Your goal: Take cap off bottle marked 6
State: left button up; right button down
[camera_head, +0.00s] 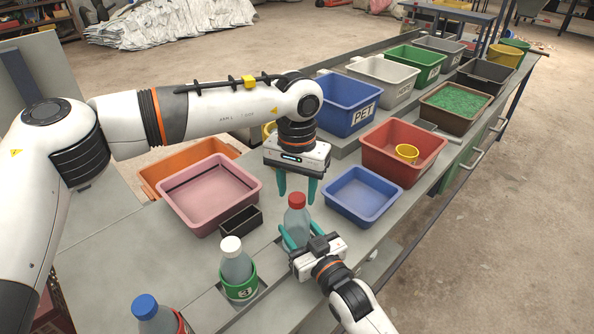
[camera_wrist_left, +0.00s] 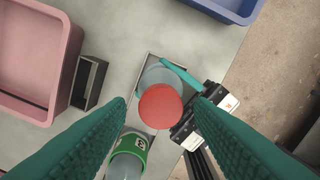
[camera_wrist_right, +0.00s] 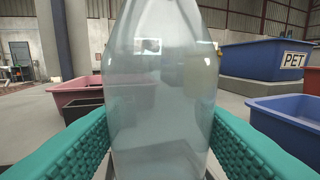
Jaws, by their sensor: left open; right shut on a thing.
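A clear bottle (camera_head: 297,224) with a red cap (camera_head: 297,200) stands upright on the bench; no number shows on it. My right gripper (camera_head: 300,240) is shut on this bottle's body, which fills the middle of the right wrist view (camera_wrist_right: 160,90). My left gripper (camera_head: 297,189) points down, open, just above the red cap. In the left wrist view the cap (camera_wrist_left: 160,106) lies between the open fingertips, with no contact clear. A white-capped bottle (camera_head: 235,265) in a green sleeve marked 3 stands nearer. A blue-capped bottle (camera_head: 155,315) with a red sleeve is partly cut off.
A small black box (camera_head: 241,221) and a pink bin (camera_head: 209,194) stand left of the bottle. A small blue bin (camera_head: 362,196) and a red bin (camera_head: 403,152) holding a yellow cup (camera_head: 406,153) stand right. A blue PET bin (camera_head: 349,103) is behind.

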pick_arm(q)
jog(key=shift+f, duration=0.65)
grip_shut()
